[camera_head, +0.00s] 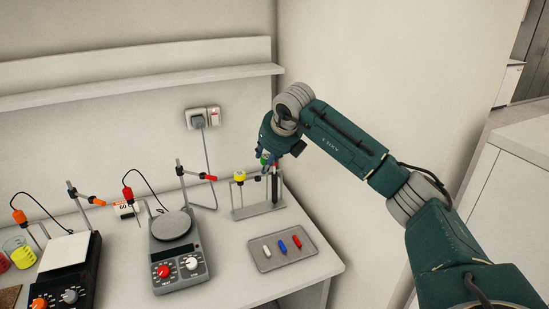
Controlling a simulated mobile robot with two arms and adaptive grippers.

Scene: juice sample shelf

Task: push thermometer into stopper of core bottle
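A grey sample rack (258,210) stands at the back right of the bench. A yellow-topped item (239,175) stands at the rack's left end, with a small black piece to the right of it. My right gripper (267,160) points down just above and behind the rack's right half, close to a green part. It is too small to tell whether its fingers hold anything. I cannot make out which item is the thermometer, stopper or core bottle. My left gripper is out of view.
A grey tray (262,264) with a white, a blue and a red piece lies in front of the rack. A hotplate stirrer (178,270) and a black one (65,292) stand to the left. A wall socket (203,117) is behind; a wall closes the right side.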

